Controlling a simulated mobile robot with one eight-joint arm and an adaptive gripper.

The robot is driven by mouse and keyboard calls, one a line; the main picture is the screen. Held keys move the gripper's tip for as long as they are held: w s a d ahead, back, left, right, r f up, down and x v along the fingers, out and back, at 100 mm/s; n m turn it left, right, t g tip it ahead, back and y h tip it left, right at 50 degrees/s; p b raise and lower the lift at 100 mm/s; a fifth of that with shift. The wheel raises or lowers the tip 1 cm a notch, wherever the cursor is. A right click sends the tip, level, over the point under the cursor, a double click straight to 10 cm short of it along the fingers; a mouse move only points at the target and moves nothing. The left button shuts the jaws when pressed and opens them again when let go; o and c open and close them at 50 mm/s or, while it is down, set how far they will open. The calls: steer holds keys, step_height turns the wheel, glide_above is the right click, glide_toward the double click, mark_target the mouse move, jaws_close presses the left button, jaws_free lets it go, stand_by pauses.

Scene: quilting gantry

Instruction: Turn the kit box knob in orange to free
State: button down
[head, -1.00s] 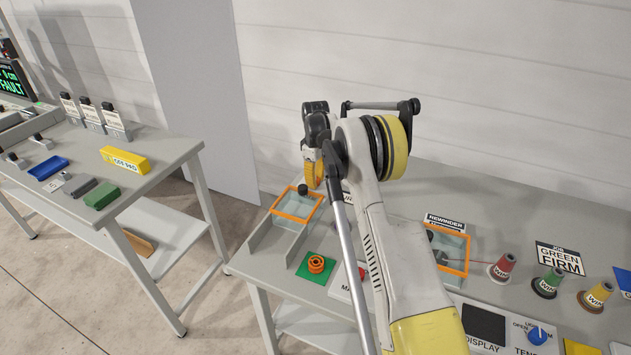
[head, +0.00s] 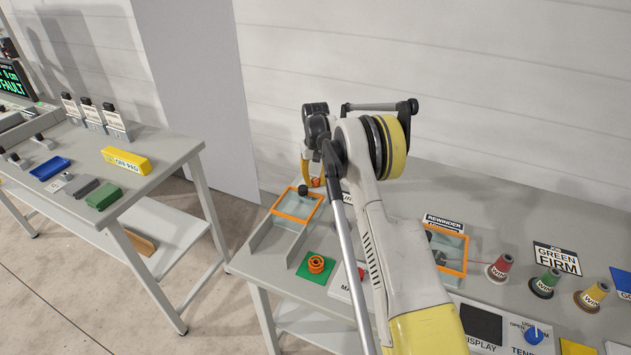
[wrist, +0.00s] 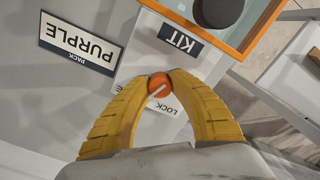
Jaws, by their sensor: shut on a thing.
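In the wrist view, my gripper (wrist: 159,82) has its two yellow fingers closed on a round orange knob (wrist: 158,87). The knob has a white pointer line lying diagonally across its face. It sits on a pale panel with a KIT label (wrist: 180,39) and a LOCK marking (wrist: 168,107) beside the right finger. No FREE marking shows; the fingers cover part of the panel. The clear, orange-rimmed kit box (head: 289,217) with a black lid handle stands beside it. In the head view, my gripper (head: 316,184) is partly hidden by my arm.
A PURPLE PACK label (wrist: 76,43) lies left of the knob panel. A green pad (head: 305,270) with an orange ring sits near the bench's front edge. Another orange-rimmed box (head: 462,255) and several thread spools stand to the right.

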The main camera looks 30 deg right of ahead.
mark_target(316, 179)
steer(key=shift+m, duration=0.7)
steer(key=c, duration=1.2)
jaws_free()
steer(key=shift+o, duration=0.2)
step_height(316, 179, up, 12)
